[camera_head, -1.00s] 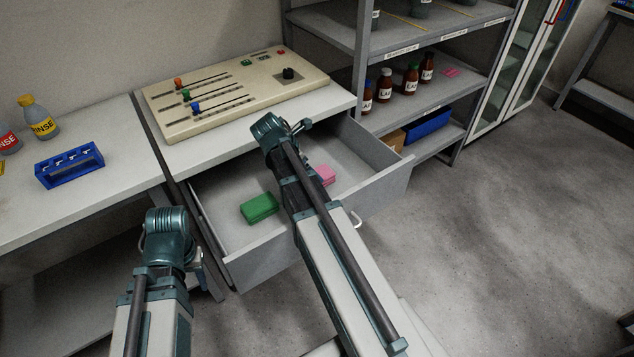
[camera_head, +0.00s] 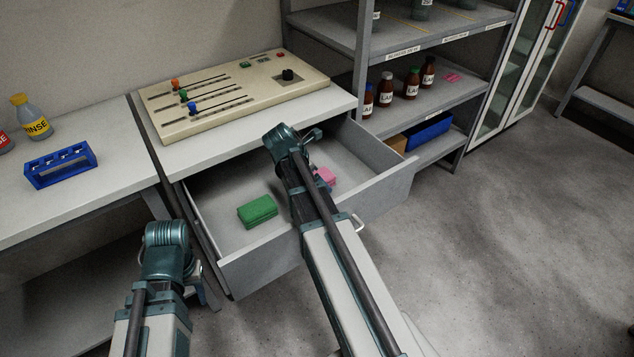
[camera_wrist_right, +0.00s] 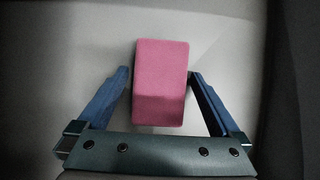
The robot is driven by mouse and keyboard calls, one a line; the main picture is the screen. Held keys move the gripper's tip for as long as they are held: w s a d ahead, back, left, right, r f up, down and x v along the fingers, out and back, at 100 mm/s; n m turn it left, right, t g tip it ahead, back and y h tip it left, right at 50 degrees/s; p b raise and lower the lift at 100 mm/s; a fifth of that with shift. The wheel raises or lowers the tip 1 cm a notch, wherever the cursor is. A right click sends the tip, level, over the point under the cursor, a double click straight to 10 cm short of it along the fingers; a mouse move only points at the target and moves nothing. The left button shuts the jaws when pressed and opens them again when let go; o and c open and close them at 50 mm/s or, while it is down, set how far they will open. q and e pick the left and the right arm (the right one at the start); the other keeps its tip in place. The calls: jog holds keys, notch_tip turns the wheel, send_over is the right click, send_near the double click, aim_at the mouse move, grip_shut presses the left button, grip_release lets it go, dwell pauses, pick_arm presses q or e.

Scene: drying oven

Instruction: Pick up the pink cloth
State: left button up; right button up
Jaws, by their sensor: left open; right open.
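The pink cloth (camera_head: 325,177) lies in the open drawer (camera_head: 265,255), partly hidden behind my right arm in the head view. In the right wrist view the pink cloth (camera_wrist_right: 161,75) is a folded block between the two fingers of my right gripper (camera_wrist_right: 160,77). The fingers are open, with a gap on each side of the cloth. In the head view the right gripper's fingers are hidden by its arm. My left gripper (camera_head: 197,272) is open, low in front of the drawer's left side, away from the cloth.
A green cloth (camera_head: 257,211) lies in the drawer, left of my right arm. The drawer walls surround both cloths. A control panel (camera_head: 235,95) sits on the bench above. A blue rack (camera_head: 60,168) stands at left. Shelves with bottles (camera_head: 411,83) stand at right.

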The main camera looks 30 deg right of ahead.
jog(key=shift+f, duration=0.15)
jog(key=c, duration=1.2)
notch_tip(320, 180, up, 10)
jog(key=p, duration=1)
jog(key=shift+r, duration=0.25)
jog(key=shift+f, duration=0.1)
jog(key=o, duration=0.8)
jog(key=shift+c, duration=0.2)
jog(key=c, duration=0.6)
